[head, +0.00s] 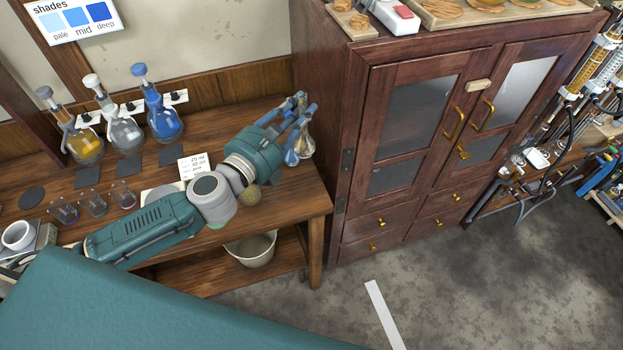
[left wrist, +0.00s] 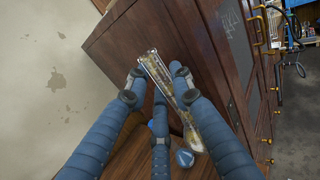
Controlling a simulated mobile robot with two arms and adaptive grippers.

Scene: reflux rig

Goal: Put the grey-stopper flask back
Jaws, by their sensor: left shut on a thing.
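The grey-stopper flask (head: 85,146), with amber liquid, stands first from the left in a row at the back of the wooden table. Beside it are a white-stopper flask (head: 126,134) with pale contents and a blue-stopper flask (head: 164,122) with blue liquid. My left gripper (head: 297,115) is at the table's right end, far from the grey-stopper flask. It is shut on a clear glass vessel (head: 304,146), which also shows between the fingers in the left wrist view (left wrist: 184,103), long and yellowish. Whether this vessel touches the table is unclear. My right gripper is not in view.
A small blue round thing (left wrist: 184,158) sits close by the fingers. A tall wooden cabinet (head: 358,150) stands right of the table. Dark square mats (head: 87,178), small cups (head: 93,203) and a label card (head: 193,164) lie on the table. A bin (head: 252,250) sits below.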

